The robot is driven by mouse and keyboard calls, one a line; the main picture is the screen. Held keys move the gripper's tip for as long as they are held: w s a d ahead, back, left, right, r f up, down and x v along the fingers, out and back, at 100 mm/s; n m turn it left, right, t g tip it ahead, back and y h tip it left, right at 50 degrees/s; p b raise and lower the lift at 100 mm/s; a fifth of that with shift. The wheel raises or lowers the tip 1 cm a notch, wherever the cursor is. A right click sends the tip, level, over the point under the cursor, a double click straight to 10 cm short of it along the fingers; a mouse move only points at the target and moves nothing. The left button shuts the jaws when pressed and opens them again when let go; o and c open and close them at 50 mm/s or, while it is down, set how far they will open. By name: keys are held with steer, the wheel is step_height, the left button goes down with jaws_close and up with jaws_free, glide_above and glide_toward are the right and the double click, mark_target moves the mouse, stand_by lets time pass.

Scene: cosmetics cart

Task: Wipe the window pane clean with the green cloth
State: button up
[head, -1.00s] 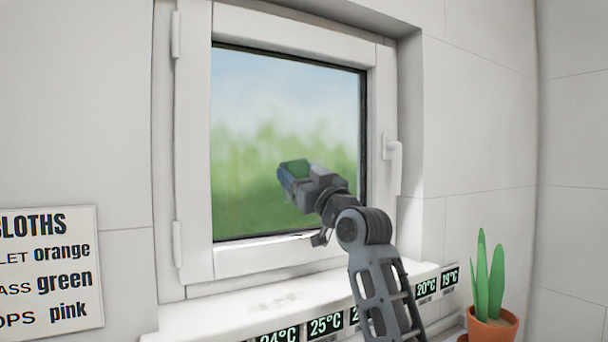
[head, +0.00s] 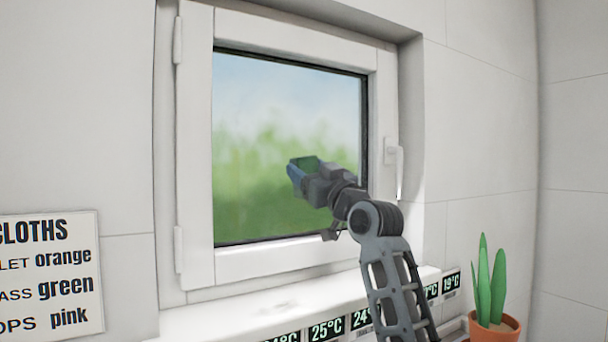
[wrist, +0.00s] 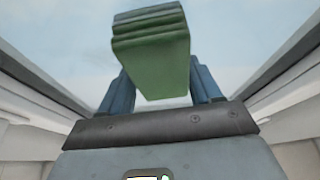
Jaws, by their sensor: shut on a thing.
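The window pane (head: 270,110) sits in a white frame and shows a blurred green and blue outdoor view. My gripper (head: 298,170) is in front of its lower right part. It is shut on the folded green cloth (head: 306,163), which also shows between the blue fingers in the wrist view (wrist: 152,65). I cannot tell whether the cloth touches the glass. Part of the pane's lower right is hidden behind my gripper and arm. No distinct dirt marks can be made out on the visible glass.
A white window handle (head: 398,170) is on the frame's right side. The sill (head: 235,315) below carries several temperature labels (head: 327,329). A potted plant (head: 492,325) stands at the lower right. A cloth sign (head: 50,275) hangs at the left, pairing green with a partly cut-off word.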

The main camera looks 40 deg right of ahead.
steer(key=shift+s+d+f+b, duration=0.15)
steer(key=shift+d+b, duration=0.25)
steer(key=shift+d, duration=0.4)
steer(key=shift+s+d+r+b, duration=0.15)
steer(key=shift+d+b, duration=0.2)
steer(key=shift+d, duration=0.45)
steer(key=shift+s+d+b, duration=0.3)
steer(key=shift+d+b, duration=0.15)
steer(key=shift+d, duration=0.4)
steer(key=shift+s+d+b, duration=0.3)
steer(key=shift+d+b, duration=0.1)
steer(key=shift+d, duration=0.45)
steer(key=shift+s+d+b, duration=0.15)
steer(key=shift+d+b, duration=0.35)
steer(key=shift+d, duration=0.5)
steer(key=shift+s, duration=0.1)
steer(key=s+a, duration=0.2)
steer(key=s, duration=0.5)
steer(key=shift+s+a, duration=0.15)
steer(key=shift+s, duration=0.1)
